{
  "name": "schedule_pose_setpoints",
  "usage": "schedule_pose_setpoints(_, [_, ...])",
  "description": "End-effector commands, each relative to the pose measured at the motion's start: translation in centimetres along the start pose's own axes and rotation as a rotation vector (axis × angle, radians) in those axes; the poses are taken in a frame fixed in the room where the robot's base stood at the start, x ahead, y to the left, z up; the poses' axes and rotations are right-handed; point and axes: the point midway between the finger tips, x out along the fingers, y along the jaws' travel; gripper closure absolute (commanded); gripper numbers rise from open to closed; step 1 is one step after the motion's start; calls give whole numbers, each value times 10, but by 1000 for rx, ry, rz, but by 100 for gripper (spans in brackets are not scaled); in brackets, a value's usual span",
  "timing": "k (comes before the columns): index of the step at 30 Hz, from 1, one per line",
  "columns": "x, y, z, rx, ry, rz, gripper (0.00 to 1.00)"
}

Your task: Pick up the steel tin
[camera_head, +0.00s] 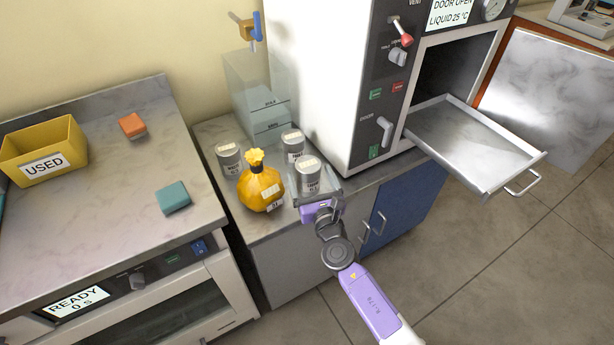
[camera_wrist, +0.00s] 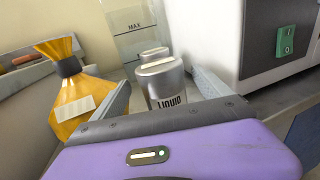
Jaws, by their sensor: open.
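Three similar grey metal tins with pale lids stand on the counter: a front one (camera_head: 308,178), one behind it (camera_head: 292,146) and one at the left (camera_head: 229,160). My gripper (camera_head: 316,190) is open at the front tin. In the wrist view, the front tin (camera_wrist: 165,85) reads "LIQUID" and stands upright between the two spread fingers of my gripper (camera_wrist: 163,88). I cannot tell whether either finger touches it. The lid of another tin (camera_wrist: 155,52) shows just behind. The front tin's lower part is hidden by my gripper.
A clear tank (camera_head: 255,95) is behind. The white incubator (camera_head: 325,80) stands to the right, its door open and a metal tray (camera_head: 470,145) pulled out.

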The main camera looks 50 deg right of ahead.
Motion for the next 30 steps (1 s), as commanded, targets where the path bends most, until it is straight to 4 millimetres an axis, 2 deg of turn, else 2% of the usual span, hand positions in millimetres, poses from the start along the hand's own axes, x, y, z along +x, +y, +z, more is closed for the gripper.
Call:
schedule_pose_setpoints(3, [19, -1, 1, 2, -2, -2, 12])
schedule_pose_setpoints(6, [29, -1, 1, 2, -1, -1, 12])
schedule_pose_setpoints(15, [32, -1, 0, 2, 0, 0, 12])
schedule_pose_setpoints(27, [32, -1, 0, 3, 0, 0, 91])
schedule_pose_setpoints(30, [32, -1, 2, 3, -2, -1, 93])
